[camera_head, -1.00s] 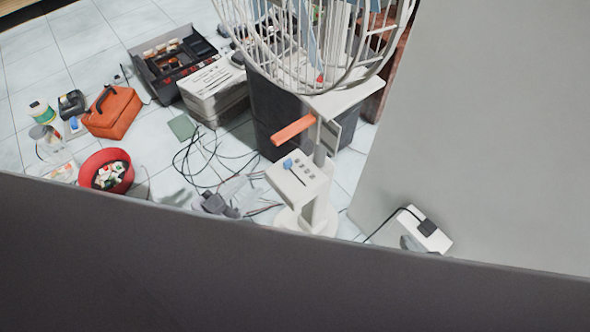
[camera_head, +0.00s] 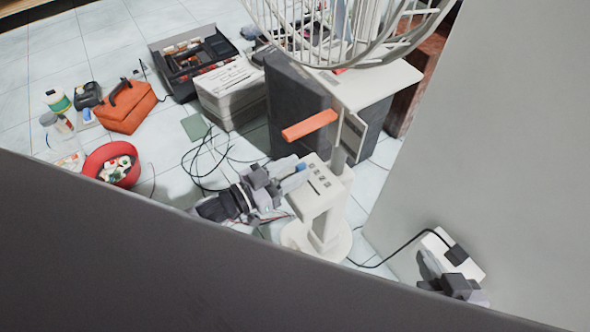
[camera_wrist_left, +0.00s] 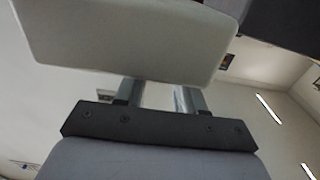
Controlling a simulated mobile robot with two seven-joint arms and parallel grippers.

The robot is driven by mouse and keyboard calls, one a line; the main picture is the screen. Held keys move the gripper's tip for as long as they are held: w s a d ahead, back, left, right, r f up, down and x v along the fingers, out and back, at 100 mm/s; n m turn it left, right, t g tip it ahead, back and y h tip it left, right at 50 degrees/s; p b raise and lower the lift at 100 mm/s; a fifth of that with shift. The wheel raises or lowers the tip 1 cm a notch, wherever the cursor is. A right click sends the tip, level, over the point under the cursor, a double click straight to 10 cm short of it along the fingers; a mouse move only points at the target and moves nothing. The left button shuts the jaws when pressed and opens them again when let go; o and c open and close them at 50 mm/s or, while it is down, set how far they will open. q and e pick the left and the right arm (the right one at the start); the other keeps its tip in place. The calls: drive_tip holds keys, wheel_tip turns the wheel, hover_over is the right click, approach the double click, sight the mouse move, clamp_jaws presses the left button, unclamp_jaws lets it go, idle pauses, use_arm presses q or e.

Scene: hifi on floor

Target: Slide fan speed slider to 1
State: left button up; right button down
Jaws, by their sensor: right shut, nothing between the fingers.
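The fan's white control box (camera_head: 318,202) stands on a pale post, with a row of grey buttons and a dark slot on top. A blue knob (camera_head: 300,168) shows at its far left edge. My left gripper (camera_head: 280,178) is at the box's left side, close to the knob; I cannot tell whether they touch. In the left wrist view, its two fingers (camera_wrist_left: 160,96) stand apart and the pale box (camera_wrist_left: 130,38) hides their tips. My right gripper (camera_head: 464,287) is shut and empty at the lower right, beside the white power strip.
Cables (camera_head: 200,165) lie on the tiled floor. A power strip (camera_head: 440,252) is right.

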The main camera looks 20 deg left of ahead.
use_arm(q)
drive_tip(key=shift+w+d, duration=0.25)
drive_tip(key=shift+w, duration=0.05)
clamp_jaws()
drive_tip(key=shift+r, duration=0.15)
idle(1.1)
